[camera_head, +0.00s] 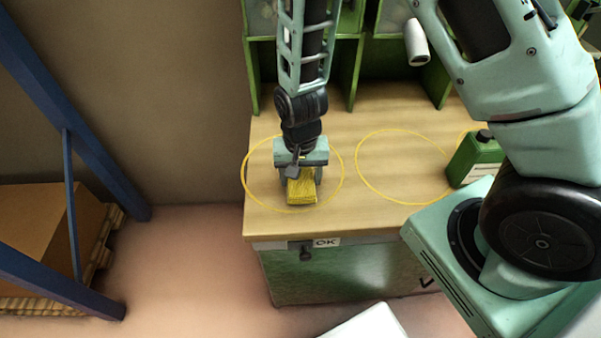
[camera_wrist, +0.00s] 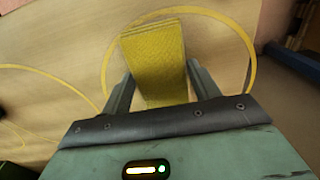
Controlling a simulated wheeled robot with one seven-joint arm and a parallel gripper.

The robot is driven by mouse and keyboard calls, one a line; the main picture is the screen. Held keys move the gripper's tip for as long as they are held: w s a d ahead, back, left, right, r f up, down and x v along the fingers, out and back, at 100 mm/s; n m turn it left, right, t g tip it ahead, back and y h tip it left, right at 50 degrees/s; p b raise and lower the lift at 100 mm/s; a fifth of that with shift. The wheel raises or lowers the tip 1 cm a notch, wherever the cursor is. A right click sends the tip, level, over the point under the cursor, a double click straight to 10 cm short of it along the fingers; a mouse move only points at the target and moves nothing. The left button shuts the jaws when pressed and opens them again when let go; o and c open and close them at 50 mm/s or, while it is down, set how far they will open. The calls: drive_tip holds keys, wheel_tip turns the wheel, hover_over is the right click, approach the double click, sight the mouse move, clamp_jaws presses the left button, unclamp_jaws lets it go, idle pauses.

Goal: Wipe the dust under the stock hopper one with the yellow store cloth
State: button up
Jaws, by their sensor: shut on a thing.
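The yellow store cloth (camera_head: 301,190) is a folded pad. My gripper (camera_head: 302,180) is shut on it, low over the wooden bench top and inside the left yellow ring (camera_head: 334,192). In the wrist view the cloth (camera_wrist: 155,55) stands out from between the two fingers of my gripper (camera_wrist: 150,88), with the yellow ring (camera_wrist: 250,72) around it. I cannot tell whether the cloth touches the bench. The green hoppers (camera_head: 263,18) are at the back of the bench, cut off by the top of the head view. I cannot make out any dust.
The wooden bench (camera_head: 348,215) has a second yellow ring (camera_head: 358,166) to the right, empty inside. A green canister (camera_head: 474,158) with a black cap stands at the right. Green upright panels (camera_head: 252,75) bound the back. A blue rack (camera_head: 70,100) with a brown box (camera_head: 45,228) stands left.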

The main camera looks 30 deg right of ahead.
drive_tip(key=shift+f+b, duration=0.7)
drive_tip(key=shift+f, duration=0.35)
idle(0.6)
drive_tip(key=shift+w+d+r+p, duration=0.15)
drive_tip(key=shift+w+d, duration=0.15)
drive_tip(key=shift+w, duration=0.45)
drive_tip(key=shift+w+d+p, duration=0.15)
drive_tip(key=shift+w+d, duration=0.15)
drive_tip(key=shift+w, duration=0.45)
drive_tip(key=shift+w+d+f, duration=0.1)
drive_tip(key=shift+w+d, duration=0.2)
drive_tip(key=shift+w, duration=0.35)
drive_tip(key=shift+w+d+f, duration=0.1)
drive_tip(key=shift+w+d, duration=0.15)
drive_tip(key=shift+w, duration=0.45)
drive_tip(key=shift+w+d, duration=0.3)
drive_tip(key=shift+w, duration=0.35)
drive_tip(key=shift+w+d+r, duration=0.1)
drive_tip(key=shift+w+d, duration=0.3)
drive_tip(key=shift+w, duration=0.45)
drive_tip(key=shift+w+d, duration=0.35)
drive_tip(key=shift+w, duration=0.5)
